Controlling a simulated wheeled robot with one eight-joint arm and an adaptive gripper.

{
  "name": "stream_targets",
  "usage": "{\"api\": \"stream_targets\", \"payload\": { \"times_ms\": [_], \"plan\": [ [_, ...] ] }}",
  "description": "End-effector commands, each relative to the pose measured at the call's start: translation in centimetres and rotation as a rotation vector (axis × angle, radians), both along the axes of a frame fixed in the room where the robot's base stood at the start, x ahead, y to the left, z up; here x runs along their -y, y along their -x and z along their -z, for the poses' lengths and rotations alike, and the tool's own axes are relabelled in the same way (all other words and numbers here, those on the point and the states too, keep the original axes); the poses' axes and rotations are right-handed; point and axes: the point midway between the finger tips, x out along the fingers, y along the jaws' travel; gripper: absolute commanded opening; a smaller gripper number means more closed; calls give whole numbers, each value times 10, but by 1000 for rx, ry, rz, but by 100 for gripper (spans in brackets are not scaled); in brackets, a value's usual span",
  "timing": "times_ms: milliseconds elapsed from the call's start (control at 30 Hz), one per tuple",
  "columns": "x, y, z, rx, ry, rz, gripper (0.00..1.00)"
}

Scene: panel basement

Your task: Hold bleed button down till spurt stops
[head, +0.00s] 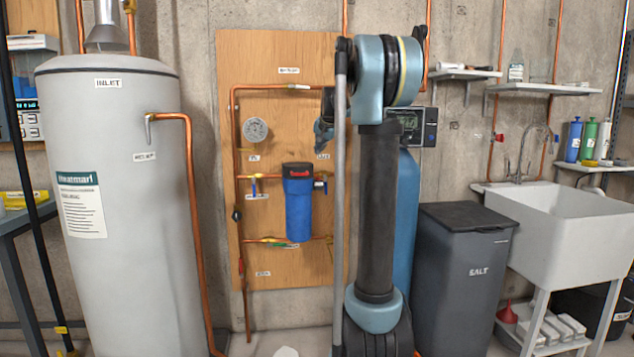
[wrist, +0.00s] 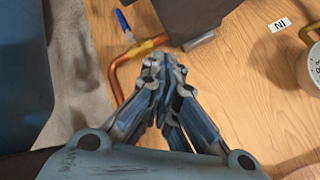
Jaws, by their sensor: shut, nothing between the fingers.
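The blue filter housing (head: 299,215) hangs on the wooden panel. Its black head (head: 291,171) carries a red part on the front, likely the bleed button (head: 298,171). In the wrist view a dark block (wrist: 205,14), seemingly the filter head, is cut by the top edge; no red shows on it there. My gripper (wrist: 163,64) is shut and empty, its tips just below that block in the picture; I cannot tell if they touch. In the head view my gripper (head: 323,132) is partly hidden by my arm, above and right of the filter head. No spurt can be made out.
Copper pipe (head: 236,130) runs around the panel (head: 270,60). A round gauge (head: 255,130) is left of the filter. Blue-handled valves (head: 254,186) flank it; one shows in the wrist view (wrist: 123,21). A grey tank (head: 125,220) stands left, a salt bin (head: 465,265) right.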

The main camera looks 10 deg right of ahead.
Motion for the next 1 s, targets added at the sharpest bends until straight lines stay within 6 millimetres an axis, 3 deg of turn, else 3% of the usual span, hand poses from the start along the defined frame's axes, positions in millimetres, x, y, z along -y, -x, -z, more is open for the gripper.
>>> {"api": "stream_targets", "payload": {
  "times_ms": [133,567,1000],
  "plan": [
    [1,-9,-3,8,-10,10,0],
    [1,-9,1,8,-9,9,0],
    [0,-9,49,8,-9,9,0]
  ]
}}
